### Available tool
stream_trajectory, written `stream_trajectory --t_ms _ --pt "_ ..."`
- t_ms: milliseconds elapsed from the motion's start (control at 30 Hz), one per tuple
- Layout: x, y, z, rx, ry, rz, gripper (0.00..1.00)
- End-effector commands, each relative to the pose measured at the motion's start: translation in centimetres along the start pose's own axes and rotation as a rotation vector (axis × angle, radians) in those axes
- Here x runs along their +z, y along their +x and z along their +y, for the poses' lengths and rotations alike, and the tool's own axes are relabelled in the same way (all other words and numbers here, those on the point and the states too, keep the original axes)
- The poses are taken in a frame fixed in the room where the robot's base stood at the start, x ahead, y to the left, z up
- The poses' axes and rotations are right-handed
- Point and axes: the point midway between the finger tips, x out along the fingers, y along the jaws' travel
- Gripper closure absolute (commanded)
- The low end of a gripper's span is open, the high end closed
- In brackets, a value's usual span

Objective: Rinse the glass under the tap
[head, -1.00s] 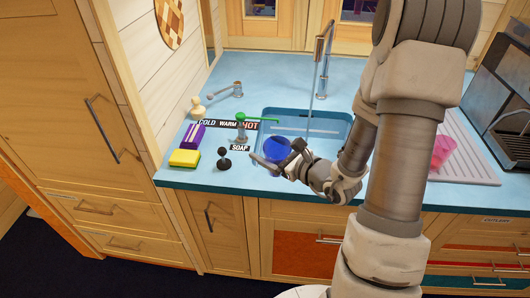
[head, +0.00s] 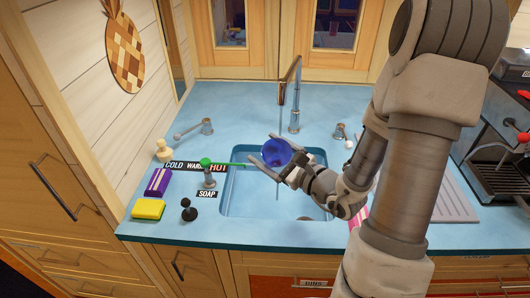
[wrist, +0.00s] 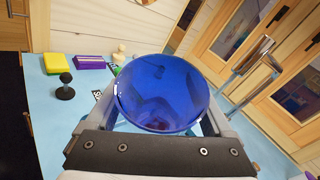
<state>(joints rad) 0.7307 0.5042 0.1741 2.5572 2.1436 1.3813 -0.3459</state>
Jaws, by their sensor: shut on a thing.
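A round blue glass (head: 275,152) is held by my gripper (head: 262,149) above the sink basin (head: 236,197). In the wrist view the glass (wrist: 163,92) sits between the two fingers of my gripper (wrist: 160,120), which are shut on it. The metal tap (head: 293,90) stands behind the sink with its spout over the basin. A thin line like running water (head: 280,118) drops from the spout and meets the glass in the head view. It shows again below the glass. Whether water enters the glass, I cannot tell.
A yellow sponge (head: 148,209), a purple box (head: 158,182) and a black knob (head: 188,210) are at the left. A coffee machine (head: 497,140) stands at the right.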

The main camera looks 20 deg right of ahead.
Motion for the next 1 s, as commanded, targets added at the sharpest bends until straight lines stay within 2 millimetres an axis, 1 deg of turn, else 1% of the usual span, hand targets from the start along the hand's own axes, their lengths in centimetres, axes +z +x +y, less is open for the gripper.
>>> stream_trajectory --t_ms 167,367,1000 --pt "0.5 -0.1 -0.2 -0.004 -0.011 -0.008 0.91" --pt "0.1 0.4 -0.7 -0.005 -0.012 -0.009 0.91" --pt "-2.4 4.7 -4.7 -0.005 -0.01 -0.009 0.91"
